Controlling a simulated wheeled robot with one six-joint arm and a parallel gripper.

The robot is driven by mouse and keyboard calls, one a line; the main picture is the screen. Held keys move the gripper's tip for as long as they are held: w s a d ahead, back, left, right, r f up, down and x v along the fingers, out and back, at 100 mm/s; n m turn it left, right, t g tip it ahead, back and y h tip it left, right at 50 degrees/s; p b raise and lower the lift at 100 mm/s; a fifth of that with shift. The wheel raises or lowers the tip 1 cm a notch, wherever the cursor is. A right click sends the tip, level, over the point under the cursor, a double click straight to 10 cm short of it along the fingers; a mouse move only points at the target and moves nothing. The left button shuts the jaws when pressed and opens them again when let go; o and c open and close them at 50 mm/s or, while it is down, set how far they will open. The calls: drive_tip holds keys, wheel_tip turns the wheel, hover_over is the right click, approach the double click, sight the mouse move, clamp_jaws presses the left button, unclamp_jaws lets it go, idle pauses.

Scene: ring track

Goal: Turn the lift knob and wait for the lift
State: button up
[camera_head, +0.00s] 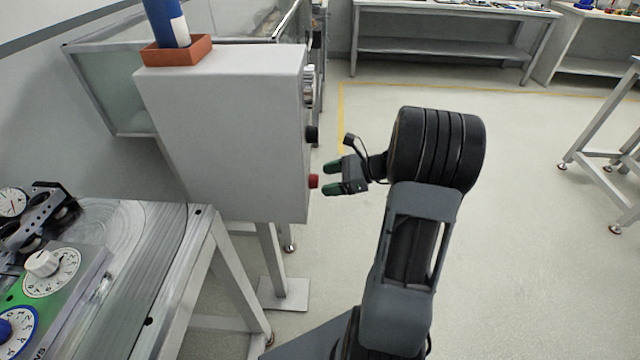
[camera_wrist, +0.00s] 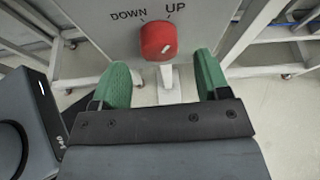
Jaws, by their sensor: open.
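The lift knob (camera_wrist: 158,41) is red and round, on a grey panel, with the words DOWN and UP above it in the wrist view. A pale mark shows on its lower edge. In the head view the knob (camera_head: 313,181) sticks out low on the right side of the grey control box (camera_head: 225,130). My gripper (camera_head: 328,177) is open just right of the knob, apart from it. In the wrist view my gripper's green fingers (camera_wrist: 160,80) are spread wide, one to each side below the knob, with nothing between them. The lift itself cannot be made out.
A black knob (camera_head: 311,134) sits above the red one. A terracotta tray (camera_head: 176,51) with a blue and white cylinder (camera_head: 167,22) stands on the box. A metal bench (camera_head: 130,260) with dials is at the left. The floor (camera_head: 545,260) at right is clear.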

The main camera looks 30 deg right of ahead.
drive_tip(key=shift+x, duration=1.5)
drive_tip(key=c, duration=0.9)
